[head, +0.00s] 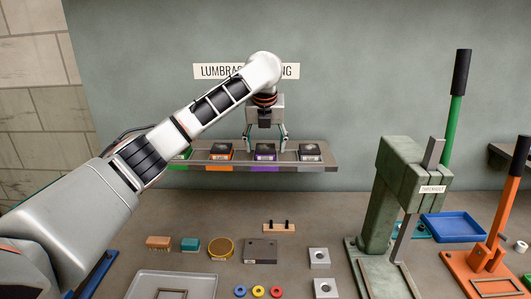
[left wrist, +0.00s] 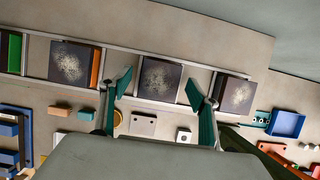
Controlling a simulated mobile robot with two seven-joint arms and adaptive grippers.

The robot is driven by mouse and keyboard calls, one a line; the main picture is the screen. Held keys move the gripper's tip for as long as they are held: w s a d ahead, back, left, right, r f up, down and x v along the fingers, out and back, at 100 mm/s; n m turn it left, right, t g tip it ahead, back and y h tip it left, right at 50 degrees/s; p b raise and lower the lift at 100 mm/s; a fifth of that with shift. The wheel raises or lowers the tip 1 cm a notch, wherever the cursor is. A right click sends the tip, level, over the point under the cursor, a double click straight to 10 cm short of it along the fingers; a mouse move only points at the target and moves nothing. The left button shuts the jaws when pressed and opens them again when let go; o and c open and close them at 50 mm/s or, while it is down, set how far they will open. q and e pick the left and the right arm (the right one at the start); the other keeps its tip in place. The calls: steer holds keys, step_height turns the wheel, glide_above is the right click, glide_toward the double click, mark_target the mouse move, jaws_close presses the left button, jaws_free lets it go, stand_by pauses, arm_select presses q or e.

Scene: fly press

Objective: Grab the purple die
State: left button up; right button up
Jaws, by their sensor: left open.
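The purple die (head: 265,155) sits on the wall shelf, a dark block with a purple front and a pale label. My left gripper (head: 266,138) is open above it, with one finger to each side and pointing down. In the left wrist view the dark speckled top of the purple die (left wrist: 158,78) lies between the two open fingertips (left wrist: 158,87). The fingers look apart from the die, but their exact height over it is hard to tell. My right gripper is not in view.
The orange die (head: 220,152) stands to the left on the shelf (head: 328,160), and a dark die (head: 310,152) to the right. The green die (head: 180,154) is partly behind my arm. A green press (head: 400,175) stands on the bench at right.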

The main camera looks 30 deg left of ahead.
arm_select(q)
jaws_close()
steer(key=shift+r, duration=0.1)
